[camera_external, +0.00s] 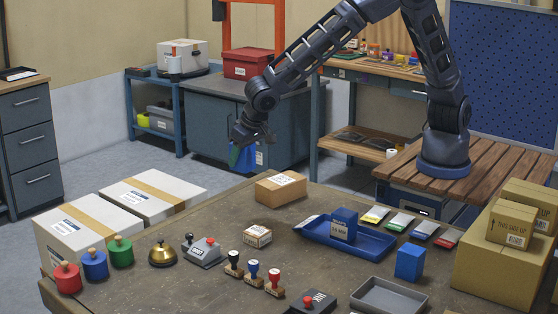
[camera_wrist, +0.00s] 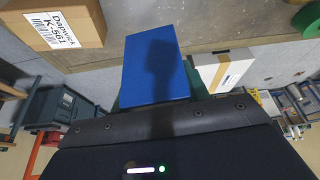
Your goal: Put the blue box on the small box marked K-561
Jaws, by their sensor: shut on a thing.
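My gripper (camera_external: 244,143) is shut on a blue box (camera_external: 243,158) and holds it in the air past the table's far edge. In the wrist view the blue box (camera_wrist: 157,66) stands out from the jaws, its broad face toward the camera. The small cardboard box marked K-561 (camera_wrist: 62,22) shows at the upper left of the wrist view, its label readable. In the external view a brown box with a white label (camera_external: 280,188), matching it, sits near the table's far edge, to the right of and below my gripper. Its top looks clear.
Another blue box stands in a blue tray (camera_external: 345,238), and one more blue box (camera_external: 410,262) stands on the table. Stampers, a bell (camera_external: 162,255) and a smaller carton (camera_external: 257,236) stand nearer the front. Large white boxes (camera_external: 88,230) are at the left.

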